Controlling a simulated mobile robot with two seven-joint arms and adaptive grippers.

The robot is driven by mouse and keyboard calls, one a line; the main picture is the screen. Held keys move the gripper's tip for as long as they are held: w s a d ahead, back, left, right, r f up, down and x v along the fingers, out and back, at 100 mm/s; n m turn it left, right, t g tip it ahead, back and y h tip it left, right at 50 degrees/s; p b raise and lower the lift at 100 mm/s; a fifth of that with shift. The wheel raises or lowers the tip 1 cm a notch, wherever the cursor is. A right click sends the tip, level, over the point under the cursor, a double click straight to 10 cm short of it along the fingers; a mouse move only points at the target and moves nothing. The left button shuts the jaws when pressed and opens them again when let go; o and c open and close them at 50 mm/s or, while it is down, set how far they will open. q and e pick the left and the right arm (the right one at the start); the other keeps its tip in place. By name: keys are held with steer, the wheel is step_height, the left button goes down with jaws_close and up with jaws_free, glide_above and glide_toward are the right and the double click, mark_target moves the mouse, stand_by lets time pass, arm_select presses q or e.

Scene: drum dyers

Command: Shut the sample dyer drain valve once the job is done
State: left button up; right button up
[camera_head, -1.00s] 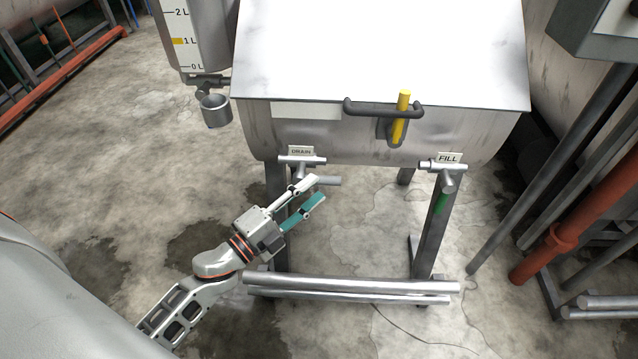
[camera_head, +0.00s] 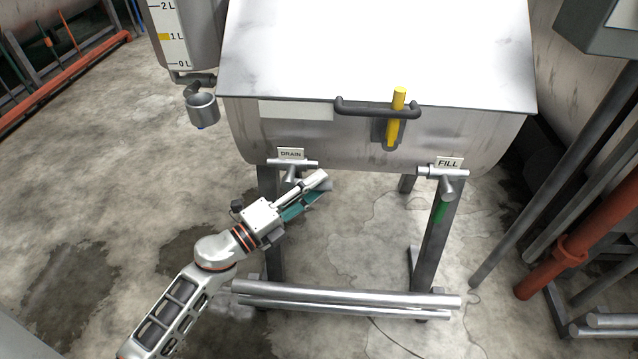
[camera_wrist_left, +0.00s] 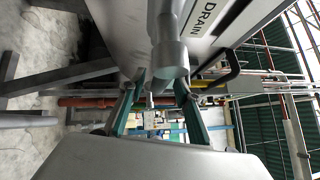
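The sample dyer is a steel drum (camera_head: 350,150) with a flat lid. Its drain valve (camera_head: 291,166) sits under the DRAIN label (camera_head: 291,154) at the lower left. Its grey lever (camera_head: 325,184) points to the right, mostly hidden by my gripper. My left gripper (camera_head: 319,185) is just below the valve, fingers spread on either side of the lever. The left wrist view shows the valve body (camera_wrist_left: 170,58) close up and my teal fingers (camera_wrist_left: 157,90) apart, with a grey rod end between them. I cannot tell whether they touch the lever. My right gripper is not in view.
The FILL valve (camera_head: 440,172) with a green-marked lever (camera_head: 441,211) is at the right. A yellow-handled lid latch (camera_head: 396,118) is on the front. A measuring tank (camera_head: 188,40) and metal cup (camera_head: 202,108) hang at left. Steel bars (camera_head: 345,297) cross low between the legs.

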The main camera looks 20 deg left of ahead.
arm_select(q)
steer(key=shift+w+d, duration=0.4)
steer(key=shift+w, duration=0.2)
jaws_close()
